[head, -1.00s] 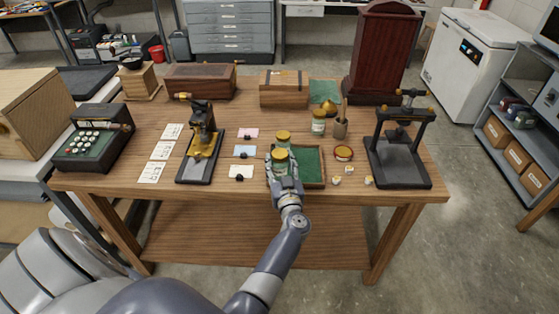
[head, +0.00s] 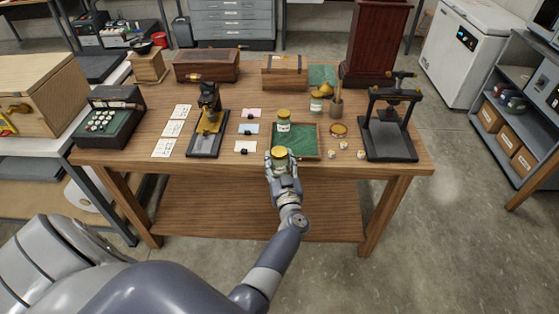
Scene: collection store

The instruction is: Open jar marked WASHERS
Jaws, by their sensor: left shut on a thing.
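My left gripper (head: 281,168) is shut on a glass jar with a yellow lid (head: 279,154), near the table's front edge. The fingers hide much of this jar, and I cannot tell whether it touches the tray or table. A second jar with a yellow lid (head: 284,123) stands upright on the green-lined tray (head: 304,139), behind the held one. A third jar (head: 317,101) stands farther back, to the right. Their labels are too small to read, so I cannot tell which is marked WASHERS. My right gripper is out of view.
A black press (head: 388,137) stands at the table's right, with a round dish (head: 339,130) and several small whitish items left of it. A brass-and-black microscope (head: 208,120) and cards are on the left.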

